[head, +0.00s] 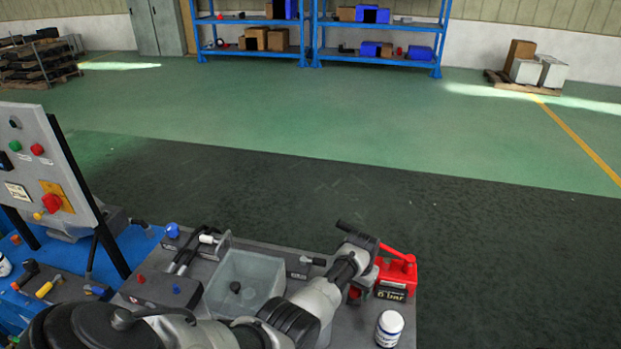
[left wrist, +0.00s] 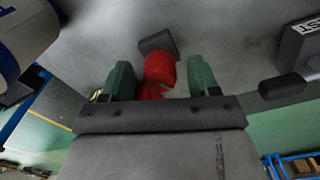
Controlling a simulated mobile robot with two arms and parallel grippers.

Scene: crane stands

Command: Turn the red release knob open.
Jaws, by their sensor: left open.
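The red release knob (left wrist: 158,74) shows in the left wrist view, with a dark block (left wrist: 157,43) right behind it on a grey surface. My left gripper (left wrist: 160,82) is open, with one green finger on each side of the knob. Gaps show between the fingers and the knob, so I see no grip on it. In the head view my left arm reaches over the grey bench top, and its wrist hides most of the knob's area. A small red part (head: 354,293) shows there beside the wrist; I cannot tell if it is the knob. My right gripper is not in view.
A red unit (head: 397,268) with a "6 bar" label stands right of my wrist. A white jar (head: 389,328) stands in front of it. A clear bin (head: 245,278) and a control panel (head: 45,165) are on the left. The floor beyond is clear.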

